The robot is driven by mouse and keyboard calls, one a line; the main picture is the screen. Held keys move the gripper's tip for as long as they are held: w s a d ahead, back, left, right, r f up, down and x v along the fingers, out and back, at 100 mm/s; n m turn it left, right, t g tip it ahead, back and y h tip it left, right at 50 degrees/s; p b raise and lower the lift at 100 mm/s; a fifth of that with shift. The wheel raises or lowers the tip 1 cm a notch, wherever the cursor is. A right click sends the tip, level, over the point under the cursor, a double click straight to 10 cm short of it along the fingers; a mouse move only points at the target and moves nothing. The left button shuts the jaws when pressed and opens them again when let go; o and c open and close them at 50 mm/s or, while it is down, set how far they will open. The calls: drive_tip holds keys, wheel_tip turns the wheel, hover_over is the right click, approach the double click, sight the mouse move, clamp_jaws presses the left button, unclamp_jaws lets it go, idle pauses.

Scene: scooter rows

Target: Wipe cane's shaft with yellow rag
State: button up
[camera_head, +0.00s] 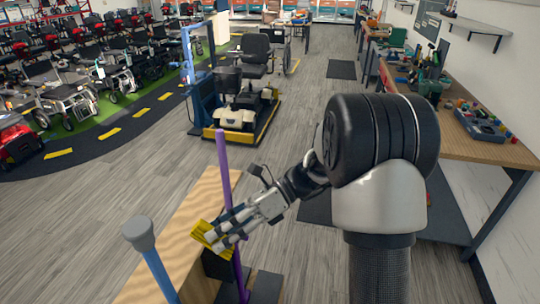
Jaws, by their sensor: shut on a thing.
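A purple shaft (224,165), seemingly the cane's, stands nearly upright beside a wooden bench. My gripper (222,236) comes in from the right and is shut on a yellow rag (203,232). The rag and fingers overlap the shaft's middle; the shaft shows above and below them. The rag seems to be against the shaft, but the fingers hide the contact. A second shaft, blue with a grey end piece (139,233), stands to the left in the foreground, apart from my gripper.
The wooden bench top (180,225) lies behind and left of the gripper. A mobility scooter (240,115) stands on a yellow-edged platform beyond. Rows of scooters and wheelchairs fill the left. A workbench (470,130) with tools runs along the right wall. The middle floor is open.

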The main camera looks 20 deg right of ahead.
drive_tip(key=w+d+r+m+t+b, duration=0.1)
drive_tip(key=w+d+r+m+t, duration=0.3)
drive_tip(key=d+r+m+t, duration=0.4)
drive_tip(key=w+d+r+m+t+b, duration=0.1)
drive_tip(key=w+d+r+m+t, duration=0.3)
drive_tip(key=t, duration=0.6)
drive_tip(key=shift+m, duration=0.7)
drive_tip(key=shift+s+a+b+x, duration=0.1)
drive_tip(key=shift+b+x, duration=0.1)
drive_tip(key=shift+x, duration=0.55)
drive_tip(key=shift+s+a+b+x, duration=0.1)
drive_tip(key=shift+a+b+x, duration=0.05)
drive_tip(key=shift+x, duration=0.6)
drive_tip(key=shift+s+a+b+x, duration=0.1)
drive_tip(key=shift+b+x, duration=0.1)
drive_tip(key=shift+x, duration=0.5)
drive_tip(key=shift+w+a+p, duration=0.3)
drive_tip(key=shift+w+a, duration=0.3)
drive_tip(key=shift+a, duration=0.3)
drive_tip(key=shift+w, duration=0.1)
drive_tip(key=shift+w+d+p, duration=0.5)
drive_tip(key=shift+w+d, duration=0.05)
drive_tip(key=shift+w, duration=0.25)
drive_tip(key=shift+w+d+p, duration=0.5)
drive_tip(key=shift+w+d, duration=0.05)
drive_tip(key=shift+w, duration=0.25)
